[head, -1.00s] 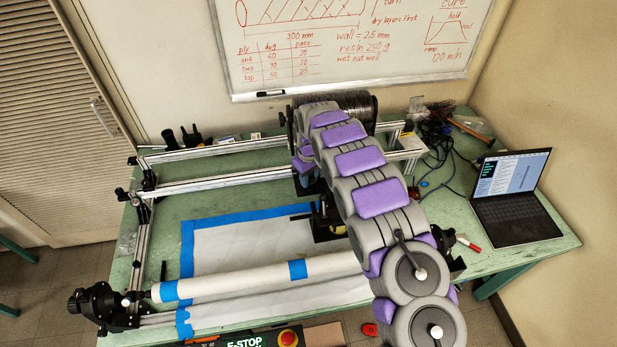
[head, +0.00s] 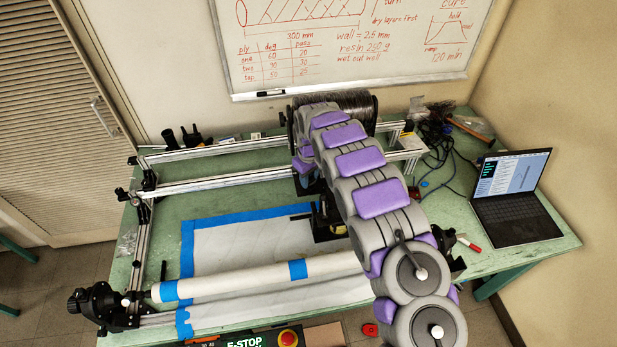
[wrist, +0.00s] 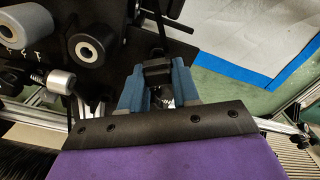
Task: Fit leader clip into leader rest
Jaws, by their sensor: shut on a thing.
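My gripper (wrist: 158,88) shows in the wrist view with its two blue-grey fingers shut on a small black block, which I take to be the leader clip (wrist: 157,70). The clip sits between the fingertips, close to a black plate with rollers. I cannot tell whether it touches anything beyond the fingers. I cannot pick out the leader rest for certain. In the head view my purple and grey arm covers the gripper and the clip.
A white mandrel (head: 235,279) with blue tape spans the bench front. Metal rollers (wrist: 88,48) stand left of my gripper. Aluminium rails (head: 215,183) cross the green bench. A dark spool (head: 350,103) lies behind my arm. A laptop (head: 512,195) stands at right.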

